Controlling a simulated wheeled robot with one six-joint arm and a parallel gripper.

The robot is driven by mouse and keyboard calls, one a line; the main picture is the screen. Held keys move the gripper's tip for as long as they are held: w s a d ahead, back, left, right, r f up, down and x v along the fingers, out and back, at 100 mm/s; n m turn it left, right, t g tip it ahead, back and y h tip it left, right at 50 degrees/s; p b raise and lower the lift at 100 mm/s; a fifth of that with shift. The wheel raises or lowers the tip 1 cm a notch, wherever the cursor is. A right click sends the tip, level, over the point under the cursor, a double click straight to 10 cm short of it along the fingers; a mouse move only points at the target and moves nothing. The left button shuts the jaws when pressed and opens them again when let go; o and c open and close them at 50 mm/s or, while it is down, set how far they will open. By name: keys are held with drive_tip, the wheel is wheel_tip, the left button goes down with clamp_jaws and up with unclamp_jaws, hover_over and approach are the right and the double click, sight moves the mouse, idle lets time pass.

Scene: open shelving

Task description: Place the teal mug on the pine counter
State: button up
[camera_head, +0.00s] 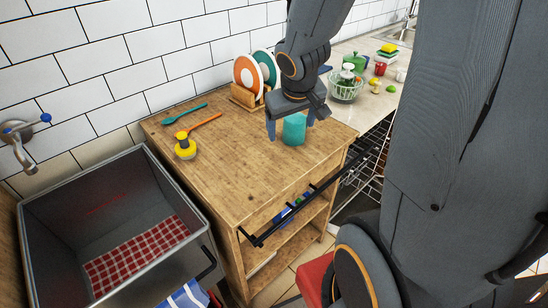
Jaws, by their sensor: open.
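The teal mug (294,130) is at the right part of the pine counter (235,165) and appears to stand upright on its wooden top. My gripper (290,128) is right above and around the mug, with a blue finger on each side of it. The fingers are open. Whether they touch the mug cannot be told. The mug's upper edge is partly hidden by my gripper.
A grey sink (75,190) lies left. The counter's front middle is clear. A black rail (300,207) runs along its front.

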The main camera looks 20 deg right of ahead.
drive_tip(key=s+a+f+g+y, duration=0.1)
drive_tip(key=s+a+g, duration=0.1)
drive_tip(key=s+a, duration=0.7)
drive_tip(key=shift+g+y, duration=0.3)
drive_tip(key=shift+y, duration=0.1)
drive_tip(key=shift+f+b, duration=1.4)
drive_tip(key=shift+f, duration=0.25)
